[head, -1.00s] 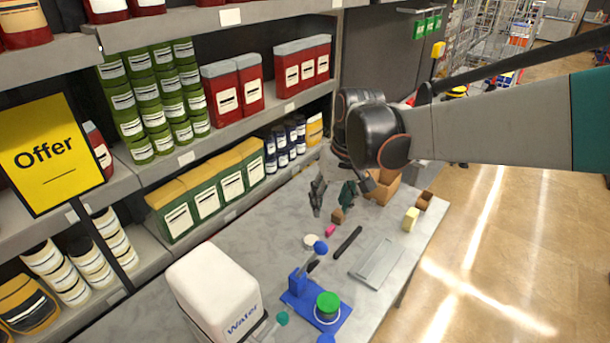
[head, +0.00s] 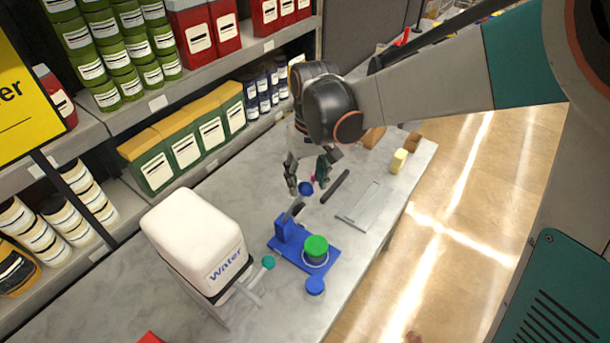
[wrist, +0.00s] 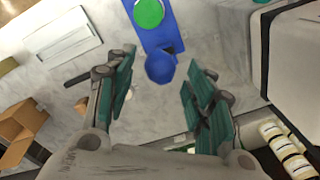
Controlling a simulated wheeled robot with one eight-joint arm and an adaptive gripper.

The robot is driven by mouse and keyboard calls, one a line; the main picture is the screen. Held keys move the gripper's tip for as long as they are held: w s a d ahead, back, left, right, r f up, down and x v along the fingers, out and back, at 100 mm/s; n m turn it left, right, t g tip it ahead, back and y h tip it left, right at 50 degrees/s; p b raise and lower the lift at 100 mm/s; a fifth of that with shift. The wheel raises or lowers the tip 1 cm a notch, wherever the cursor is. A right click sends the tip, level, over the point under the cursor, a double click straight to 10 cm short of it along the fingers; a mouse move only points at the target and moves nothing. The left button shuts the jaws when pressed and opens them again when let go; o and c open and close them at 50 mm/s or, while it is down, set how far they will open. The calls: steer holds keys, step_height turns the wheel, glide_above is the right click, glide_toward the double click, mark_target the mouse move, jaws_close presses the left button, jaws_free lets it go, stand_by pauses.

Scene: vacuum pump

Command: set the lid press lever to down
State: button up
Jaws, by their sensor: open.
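The lid press is blue, with a base plate (head: 330,252) and an upright block (head: 290,230) on the table. Its grey lever (head: 293,210) slants up from the block to a round blue knob (head: 306,188), so the lever stands raised. A green-lidded round container (head: 315,246) sits on the base plate. My gripper (head: 307,178) is open, pointing down above and just behind the knob. In the wrist view the knob (wrist: 160,67) appears between the fingertips (wrist: 162,68) with space on both sides; I cannot tell the depth between them.
A white water container (head: 195,240) stands left of the press. A teal knob (head: 268,262) and a blue round piece (head: 315,285) are near the press. A grey flat tray (head: 358,205), a dark bar (head: 336,186) and a yellow block (head: 398,160) lie right. Stocked shelves line the back.

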steer(key=shift+a+f+b, duration=0.1)
steer(key=shift+f+b, duration=0.3)
steer(key=shift+f, duration=0.65)
jaws_close()
